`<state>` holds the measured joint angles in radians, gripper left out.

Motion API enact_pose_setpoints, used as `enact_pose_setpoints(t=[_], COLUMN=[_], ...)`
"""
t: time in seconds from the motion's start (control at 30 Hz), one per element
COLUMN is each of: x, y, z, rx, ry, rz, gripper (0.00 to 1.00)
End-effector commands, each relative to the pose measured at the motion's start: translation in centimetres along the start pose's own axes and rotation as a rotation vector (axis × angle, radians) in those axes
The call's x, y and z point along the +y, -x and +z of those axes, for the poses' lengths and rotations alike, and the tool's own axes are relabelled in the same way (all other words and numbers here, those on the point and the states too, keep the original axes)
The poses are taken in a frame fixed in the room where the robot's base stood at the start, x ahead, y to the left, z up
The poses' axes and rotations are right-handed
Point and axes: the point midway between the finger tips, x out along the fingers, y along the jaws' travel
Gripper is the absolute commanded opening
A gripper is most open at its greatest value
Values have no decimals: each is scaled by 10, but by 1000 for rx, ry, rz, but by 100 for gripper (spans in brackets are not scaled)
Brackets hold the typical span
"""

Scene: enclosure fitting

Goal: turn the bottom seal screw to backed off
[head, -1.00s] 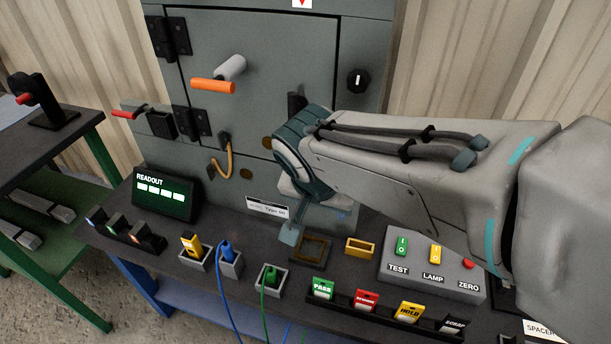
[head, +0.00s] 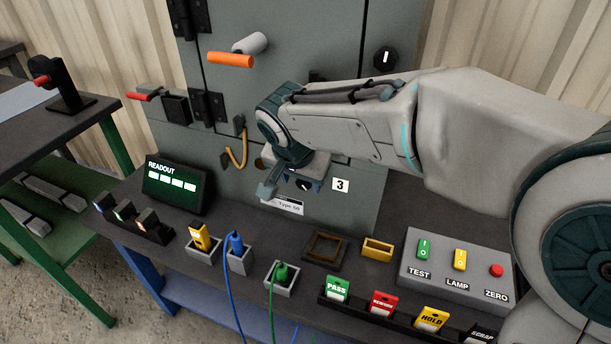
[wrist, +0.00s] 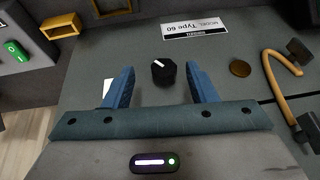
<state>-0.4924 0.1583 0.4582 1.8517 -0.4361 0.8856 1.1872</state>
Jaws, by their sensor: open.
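A black round screw head with a white pointer mark (wrist: 163,71) is low on the cabinet front, and I take it as the bottom seal screw. In the wrist view it sits between the two blue fingers of my gripper (wrist: 161,75), which are open with a gap on each side. In that view the mark points to the upper left. In the head view the screw (head: 305,185) is partly hidden by my gripper (head: 292,188), which is at the lower cabinet front.
A similar black knob (head: 386,59) is higher on the cabinet (head: 320,40). A label "3" (head: 340,185) and a model plate (head: 289,206) are near the gripper. A brass disc (wrist: 240,68) and an orange cable (wrist: 280,75) are beside the screw. Coloured tags and button box (head: 458,268) fill the bench.

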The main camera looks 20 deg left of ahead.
Motion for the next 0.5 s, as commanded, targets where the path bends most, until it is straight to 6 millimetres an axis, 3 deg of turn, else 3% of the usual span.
enact_pose_setpoints(t=[0.1, 0.3, 0.5], x=[-4, -4, -4], y=[-9, -33, -37], z=[-19, -16, -16], rx=[-2, -1, -1], ry=[-2, 2, 0], rz=[0, 0, -2], gripper=[52, 52, 52])
